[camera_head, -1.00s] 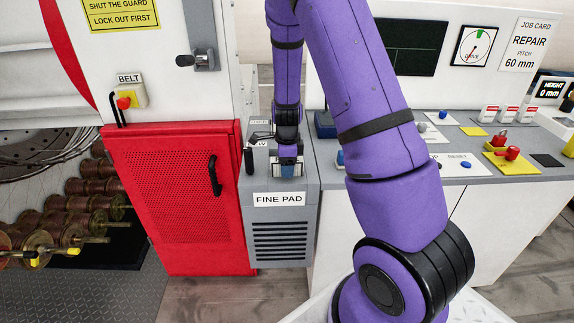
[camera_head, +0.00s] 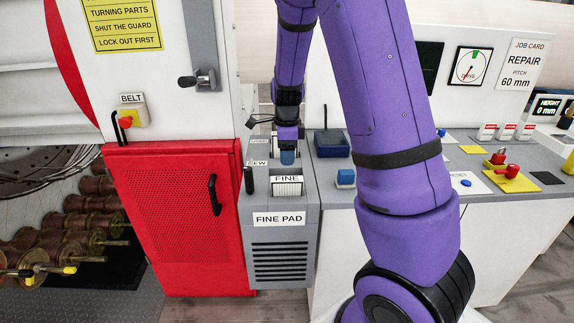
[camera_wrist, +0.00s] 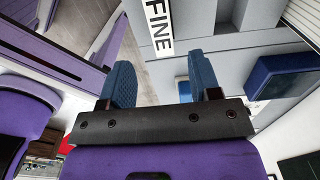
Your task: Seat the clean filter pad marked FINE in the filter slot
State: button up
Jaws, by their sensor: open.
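The pad marked FINE (camera_head: 287,186) has a white ribbed face under its label. It stands in the top of the grey FINE PAD cabinet (camera_head: 279,243), in the front opening; how deep it sits I cannot tell. Its FINE label (camera_wrist: 158,30) also shows in the wrist view, beyond my fingertips. My gripper (camera_head: 287,157) is just behind and above the pad in the head view. Its blue fingers stand apart in the wrist view (camera_wrist: 161,82), with nothing between them. Labels reading USED (camera_head: 258,141) and partly hidden NEW (camera_head: 257,162) lie behind, near my gripper.
A red perforated guard door (camera_head: 180,220) with a black handle is left of the cabinet. A dark blue tray (camera_head: 331,145) and a blue block (camera_head: 345,178) are on the right. The bench (camera_head: 480,165) carries red knobs and buttons.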

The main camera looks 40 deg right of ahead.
jog(key=s+a+r+n+t+y, duration=0.1)
jog(key=s+a+r+n, duration=0.4)
jog(key=r, duration=0.3)
jog(key=s+a+r+n+t, duration=0.1)
jog(key=s+a+r+n, duration=0.2)
jog(key=s+r+n, duration=0.3)
jog(key=s+a+r+n+t, duration=0.1)
jog(key=s+a+r+n, duration=0.1)
jog(key=s+r+n, duration=0.2)
jog(key=s+a+r+n+t+h, duration=0.1)
jog(key=s+a+r+n+t, duration=0.1)
jog(key=s+n, duration=0.7)
jog(key=s+a+r, duration=0.1)
jog(key=s+r, duration=0.1)
jog(key=shift+s+n, duration=0.3)
jog(key=shift+n, duration=0.1)
